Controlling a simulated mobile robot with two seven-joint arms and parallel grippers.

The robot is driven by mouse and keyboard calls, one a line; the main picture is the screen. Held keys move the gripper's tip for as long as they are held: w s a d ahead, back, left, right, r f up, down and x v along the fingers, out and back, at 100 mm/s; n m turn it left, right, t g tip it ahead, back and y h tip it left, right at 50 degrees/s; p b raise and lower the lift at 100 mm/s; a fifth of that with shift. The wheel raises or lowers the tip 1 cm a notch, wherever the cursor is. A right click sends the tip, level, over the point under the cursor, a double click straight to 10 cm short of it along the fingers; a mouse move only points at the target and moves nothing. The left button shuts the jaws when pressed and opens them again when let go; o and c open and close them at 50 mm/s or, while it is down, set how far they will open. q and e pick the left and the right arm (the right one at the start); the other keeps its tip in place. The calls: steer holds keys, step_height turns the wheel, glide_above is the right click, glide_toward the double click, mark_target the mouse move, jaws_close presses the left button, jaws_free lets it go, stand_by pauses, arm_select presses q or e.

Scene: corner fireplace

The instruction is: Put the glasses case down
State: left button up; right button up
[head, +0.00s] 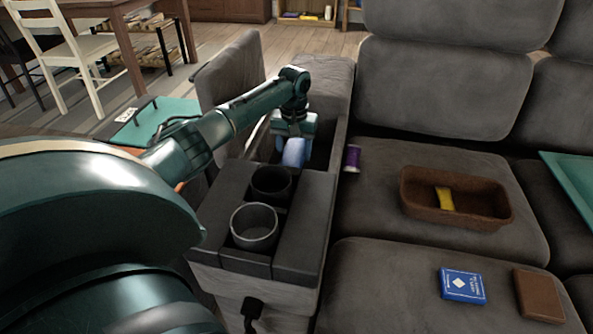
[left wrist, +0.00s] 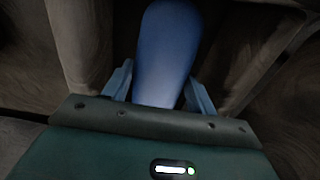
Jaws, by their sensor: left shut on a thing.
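The glasses case (head: 292,153) is blue, smooth and rounded at its end. My left gripper (head: 294,139) is shut on it, pointing down at the open storage compartment (head: 342,120) of the sofa console. In the left wrist view, the glasses case (left wrist: 167,45) sits between the two fingers of my left gripper (left wrist: 160,88), with its far end outward. The compartment's walls are on both sides there. The compartment floor is dark, and I cannot tell whether the case touches it. My right gripper is not in view.
The raised console lid (head: 230,80) stands left of the compartment. Two cup holders (head: 254,226) are in front. A purple spool (head: 352,158) lies close to the right wall. The seats hold a brown basket (head: 415,211) with a yellow item, a blue card box (head: 462,285) and a brown wallet-like item (head: 538,295).

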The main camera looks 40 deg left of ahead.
arm_select(q)
steer(key=shift+a+f, duration=0.2)
steer(key=shift+f, duration=0.4)
step_height(320, 180, down, 5)
steer(key=b, duration=0.2)
steer(key=shift+s+f+b, duration=0.1)
steer(key=shift+f+b, duration=0.1)
steer(key=shift+b, duration=0.15)
step_height(320, 180, down, 4)
steer(key=shift+r+b, duration=0.1)
steer(key=shift+b, duration=0.95)
steer(key=shift+f, duration=0.35)
steer(key=shift+r, duration=0.15)
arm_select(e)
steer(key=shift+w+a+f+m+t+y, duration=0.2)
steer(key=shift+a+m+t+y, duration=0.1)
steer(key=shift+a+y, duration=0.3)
arm_select(q)
steer(key=o, duration=1)
steer(key=shift+f, duration=0.2)
steer(key=shift+r, duration=0.1)
